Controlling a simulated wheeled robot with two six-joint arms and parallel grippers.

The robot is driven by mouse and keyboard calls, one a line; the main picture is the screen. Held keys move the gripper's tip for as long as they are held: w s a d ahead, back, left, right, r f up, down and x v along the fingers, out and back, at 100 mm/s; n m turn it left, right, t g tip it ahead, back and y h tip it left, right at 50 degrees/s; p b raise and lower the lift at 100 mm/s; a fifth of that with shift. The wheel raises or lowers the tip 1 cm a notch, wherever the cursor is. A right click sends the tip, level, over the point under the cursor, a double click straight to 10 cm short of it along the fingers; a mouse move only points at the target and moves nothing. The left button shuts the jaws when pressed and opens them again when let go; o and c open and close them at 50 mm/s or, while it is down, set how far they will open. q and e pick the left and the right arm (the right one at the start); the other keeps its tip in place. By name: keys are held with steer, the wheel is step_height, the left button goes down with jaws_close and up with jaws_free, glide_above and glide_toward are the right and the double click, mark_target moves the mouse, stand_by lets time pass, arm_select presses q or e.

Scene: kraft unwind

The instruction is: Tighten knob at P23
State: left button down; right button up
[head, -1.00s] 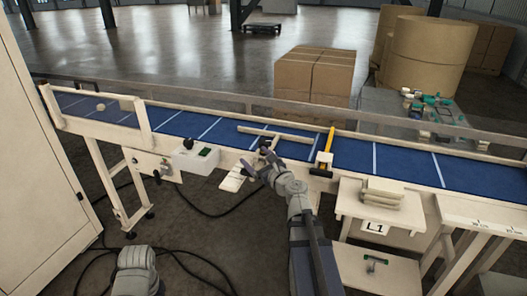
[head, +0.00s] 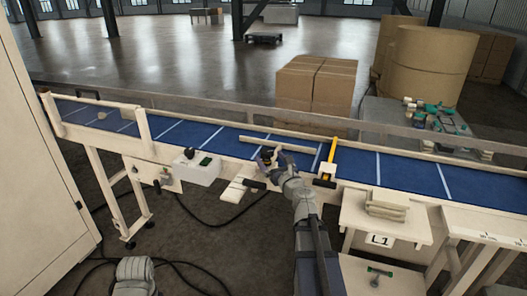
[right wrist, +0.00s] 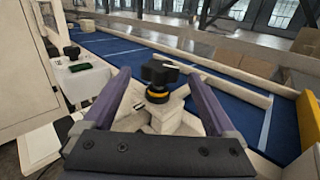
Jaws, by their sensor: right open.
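A black knob with a yellow ring (right wrist: 158,78) stands on a cream bracket (right wrist: 165,120) at the conveyor's near edge in the right wrist view. My right gripper (right wrist: 157,88) is open, with one purple-grey finger on each side of the knob's near side. Whether the fingers touch it cannot be told. In the head view my right gripper (head: 277,165) is at the near rail and partly hides the knob. No P23 label can be read. My left arm shows only as a grey link at the bottom left; its gripper is out of view.
The blue conveyor belt (head: 215,137) runs behind the gripper, with a pale guide bar (head: 275,143) across it. A yellow-handled part (head: 328,160) stands to the right. A control box (head: 197,168) is left.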

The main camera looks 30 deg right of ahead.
mark_target(264, 151)
steer(key=w, duration=0.6)
steer(key=shift+d, duration=0.35)
steer(key=c, duration=1.4)
